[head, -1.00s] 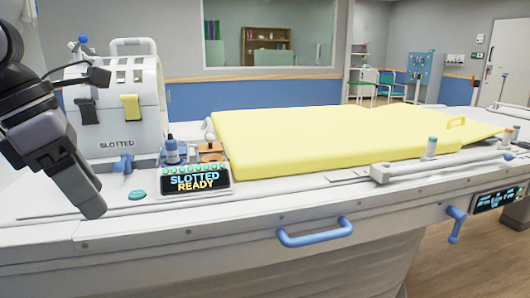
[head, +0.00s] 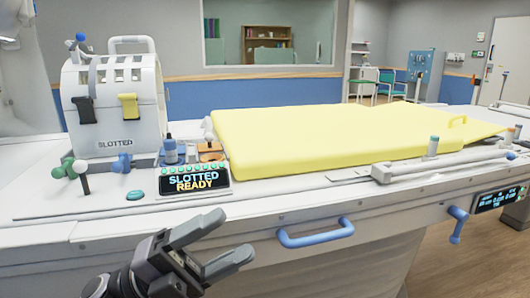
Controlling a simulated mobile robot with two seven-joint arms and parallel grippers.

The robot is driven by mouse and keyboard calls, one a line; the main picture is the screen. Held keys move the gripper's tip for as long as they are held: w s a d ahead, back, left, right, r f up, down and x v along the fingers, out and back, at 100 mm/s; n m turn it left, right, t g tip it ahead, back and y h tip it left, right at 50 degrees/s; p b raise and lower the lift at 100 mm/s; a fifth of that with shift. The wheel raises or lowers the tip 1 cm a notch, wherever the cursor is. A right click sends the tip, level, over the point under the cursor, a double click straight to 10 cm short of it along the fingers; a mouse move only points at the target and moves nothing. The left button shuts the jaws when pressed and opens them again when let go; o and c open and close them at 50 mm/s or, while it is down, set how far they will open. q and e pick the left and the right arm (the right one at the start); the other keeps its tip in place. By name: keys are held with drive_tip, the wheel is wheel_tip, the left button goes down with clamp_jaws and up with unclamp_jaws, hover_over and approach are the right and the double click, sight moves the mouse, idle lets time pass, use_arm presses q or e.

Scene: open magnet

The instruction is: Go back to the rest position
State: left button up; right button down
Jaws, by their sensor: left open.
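My left gripper (head: 215,245) is in the lower left of the head view, in front of the side of the white table. Its two grey fingers are apart and point up and to the right, with nothing between them. It touches nothing that I can see. The white coil marked SLOTTED (head: 113,105) stands upright on the table at the left, behind the gripper. A display reading SLOTTED READY (head: 194,181) sits at the table's near edge, above the gripper in the picture. My right gripper is not in view.
The yellow pad (head: 340,135) covers the middle of the table (head: 285,208). A blue handle (head: 315,233) sticks out from the side, right of my gripper. The floor (head: 445,265) at the lower right is clear.

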use_arm(q)
drive_tip(key=w+a+f+n+t+y, duration=0.1)
drive_tip(key=a+f+n+t+y, duration=0.55)
drive_tip(key=f+n, duration=0.5)
drive_tip(key=w+a+f+n+t+y, duration=0.1)
drive_tip(key=a+f+n+t+y, duration=0.2)
drive_tip(key=f+n+t+y, duration=0.9)
drive_tip(key=s+a+f+n+g+y, duration=0.1)
drive_tip(key=s+a+f+n+g, duration=0.1)
drive_tip(key=s+f+n+g, duration=0.45)
drive_tip(key=s+a+f+n+g+y, duration=0.1)
drive_tip(key=s+a+f+n+g, duration=0.15)
drive_tip(key=s+f+g, duration=0.4)
wheel_tip(320, 180, up, 13)
drive_tip(key=s+t+p, duration=0.1)
drive_tip(key=p, duration=1.7)
drive_tip(key=shift+s+a+y, duration=0.15)
drive_tip(key=shift+a+y, duration=0.05)
drive_tip(key=shift+y, duration=0.15)
drive_tip(key=shift+t, duration=0.25)
